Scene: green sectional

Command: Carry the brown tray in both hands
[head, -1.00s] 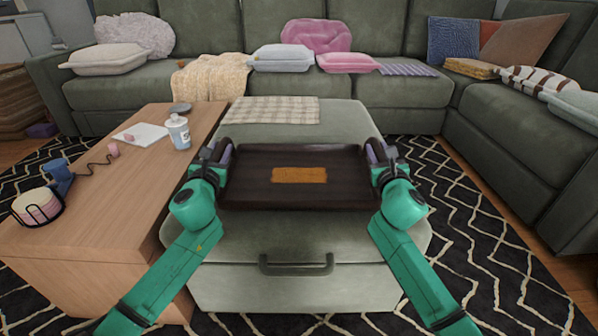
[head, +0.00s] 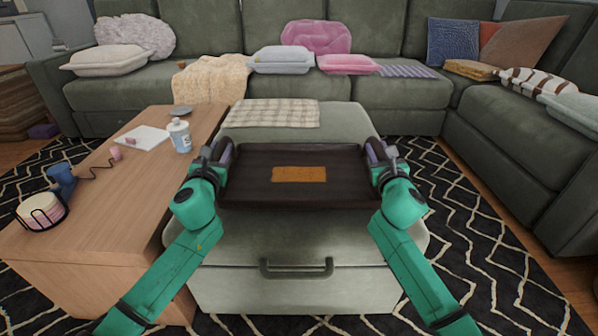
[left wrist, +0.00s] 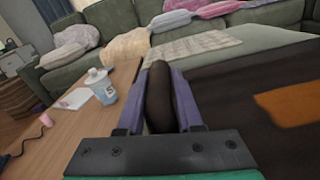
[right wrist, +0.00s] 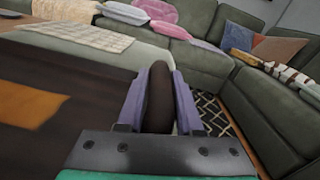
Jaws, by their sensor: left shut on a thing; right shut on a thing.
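The brown tray (head: 250,190) is dark, rectangular and shallow, with an orange-brown patch (head: 299,174) in its middle. It appears level, in front of and over the green ottoman; whether it touches the ottoman I cannot tell. My left gripper (head: 222,153) is shut on the tray's left side. In the left wrist view its purple fingers (left wrist: 160,95) close around a dark rounded handle. My right gripper (head: 376,153) is shut on the tray's right side, and the right wrist view shows its fingers (right wrist: 160,95) around a similar handle.
The ottoman (head: 300,290) with a front handle stands ahead, a plaid cloth (head: 272,112) on its far part. A wooden table (head: 90,215) at left holds a white bottle (head: 180,135), a notepad (head: 141,137) and a round holder (head: 42,210). A green sofa (head: 400,94) closes the back and right.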

